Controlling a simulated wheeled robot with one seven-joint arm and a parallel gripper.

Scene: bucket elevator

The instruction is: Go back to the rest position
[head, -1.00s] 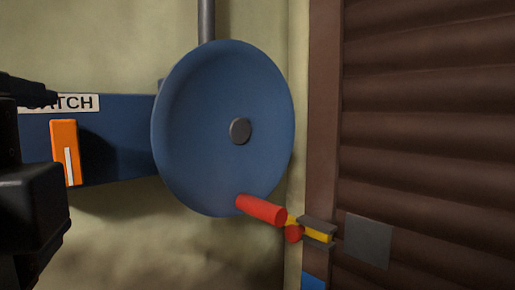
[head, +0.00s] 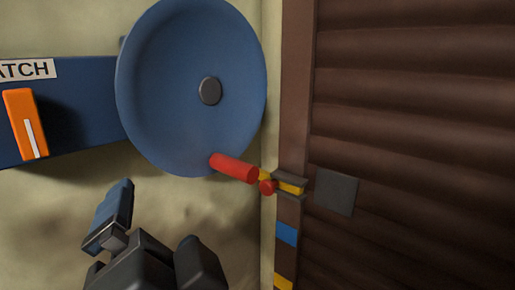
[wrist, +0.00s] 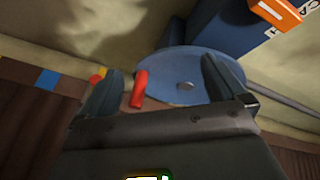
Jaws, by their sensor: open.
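My gripper (head: 157,213) is at the bottom left of the head view, below the blue wheel. Its two dark fingers stand apart in the wrist view (wrist: 163,85), with nothing held between them. The blue round dish-like wheel (head: 175,120) has a dark hub and a red handle (head: 233,167) at its lower right. In the wrist view the wheel (wrist: 205,65) and red handle (wrist: 139,88) show beyond the fingers. I cannot tell the exact gap, but no contact shows.
A blue box with a label ending "ATCH" (head: 28,69) carries an orange lever (head: 25,124) at the left. A yellow bar (head: 290,186) with a red end sits in a grey bracket on the brown frame. A brown slatted shutter (head: 420,130) fills the right.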

